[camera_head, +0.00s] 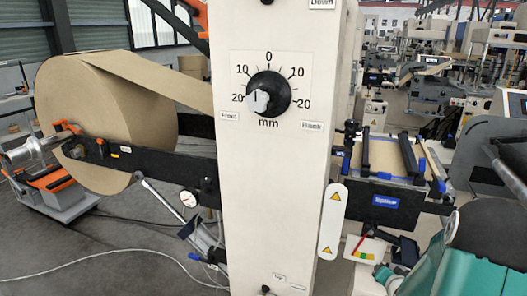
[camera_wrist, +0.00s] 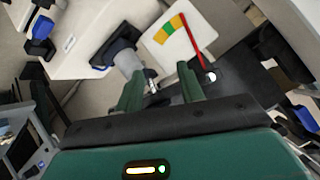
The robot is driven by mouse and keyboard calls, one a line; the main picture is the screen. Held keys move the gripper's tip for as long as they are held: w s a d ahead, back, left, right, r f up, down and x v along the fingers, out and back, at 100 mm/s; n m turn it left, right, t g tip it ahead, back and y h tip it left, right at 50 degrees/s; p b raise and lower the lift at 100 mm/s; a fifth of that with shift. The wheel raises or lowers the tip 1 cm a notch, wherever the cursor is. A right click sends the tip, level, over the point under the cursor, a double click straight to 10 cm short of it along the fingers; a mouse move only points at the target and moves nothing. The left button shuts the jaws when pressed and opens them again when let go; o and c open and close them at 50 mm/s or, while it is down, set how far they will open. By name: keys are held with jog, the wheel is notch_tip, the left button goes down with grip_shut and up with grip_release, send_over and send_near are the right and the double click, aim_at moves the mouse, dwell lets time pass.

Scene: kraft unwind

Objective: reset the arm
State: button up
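My teal arm shows at the lower right of the head view, and the green tips of my gripper (camera_head: 388,278) are at the bottom edge, partly cut off. In the wrist view the two green fingers of my gripper (camera_wrist: 160,88) stand apart with nothing seen held between them. Beyond them is a white plate with a yellow, orange and green scale (camera_wrist: 170,28) and a red pointer (camera_wrist: 192,40). The same scale plate (camera_head: 369,249) is just up and left of my gripper in the head view.
A cream column (camera_head: 240,200) with a black mm dial (camera_head: 268,94) stands in the middle; its pale pointer is at the lower left, near 20. A large kraft roll (camera_head: 85,130) is at left. A roller unit (camera_head: 385,160) is at right, above my gripper.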

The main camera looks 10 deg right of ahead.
jog(key=s+a+r+n+g, duration=0.25)
jog(key=a+r+n, duration=0.25)
jog(key=a+r, duration=1.2)
jog(key=s+a+r+n+g+y, duration=0.1)
jog(key=s+a+r+n+y, duration=0.1)
jog(key=s+a, duration=0.6)
jog(key=s+a+r+n+g+y, duration=0.1)
jog(key=s+a+r+n+y, duration=0.1)
jog(key=s+a+r, duration=0.5)
jog(key=s+a+n, duration=0.1)
jog(key=s, duration=0.2)
jog(key=shift+s+n, duration=0.25)
jog(key=shift+n, duration=0.15)
